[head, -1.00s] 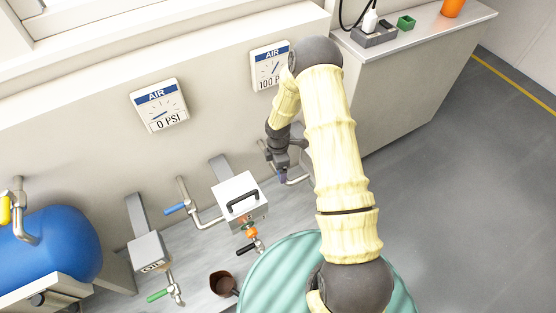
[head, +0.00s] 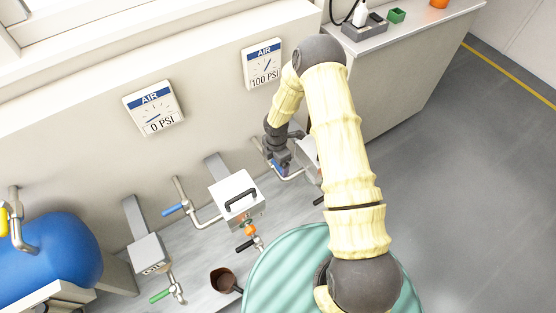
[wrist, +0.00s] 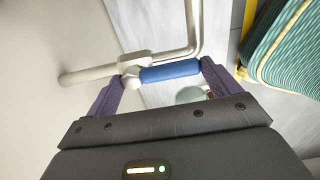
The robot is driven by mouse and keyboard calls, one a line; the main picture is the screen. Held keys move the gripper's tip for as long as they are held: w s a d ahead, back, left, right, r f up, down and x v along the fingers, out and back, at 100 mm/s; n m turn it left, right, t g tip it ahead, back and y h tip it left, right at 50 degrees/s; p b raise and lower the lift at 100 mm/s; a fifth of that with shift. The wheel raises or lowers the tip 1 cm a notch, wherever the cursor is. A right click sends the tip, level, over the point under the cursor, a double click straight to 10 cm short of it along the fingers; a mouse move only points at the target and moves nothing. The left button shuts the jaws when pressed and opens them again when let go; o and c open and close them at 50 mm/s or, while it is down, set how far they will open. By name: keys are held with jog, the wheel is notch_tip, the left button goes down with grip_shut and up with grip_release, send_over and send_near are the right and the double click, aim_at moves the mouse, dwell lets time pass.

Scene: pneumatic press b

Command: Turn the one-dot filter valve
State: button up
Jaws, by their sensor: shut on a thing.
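In the wrist view a valve with a blue handle (wrist: 170,72) sits on a bent metal pipe (wrist: 95,72). My gripper (wrist: 164,70) has its purple fingers at the two ends of this handle, shut on it. In the head view my gripper (head: 281,163) is at the pipe below the 100 PSI gauge (head: 262,64). My arm hides part of this valve and of the grey box (head: 309,150) beside it. I cannot make out any dot mark.
To the left are another blue-handled valve (head: 174,209), a white box with a black handle (head: 237,192), a green-handled valve (head: 160,296) and a blue tank (head: 55,245). A brown cup (head: 222,279) and a ribbed green drum (head: 285,270) stand in front. Floor at right is clear.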

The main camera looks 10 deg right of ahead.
jog(key=o, duration=1.1)
jog(key=shift+o, duration=0.2)
jog(key=shift+r, duration=0.1)
notch_tip(320, 180, up, 17)
jog(key=p, duration=0.3)
jog(key=shift+r+p, duration=0.15)
jog(key=shift+p, duration=0.15)
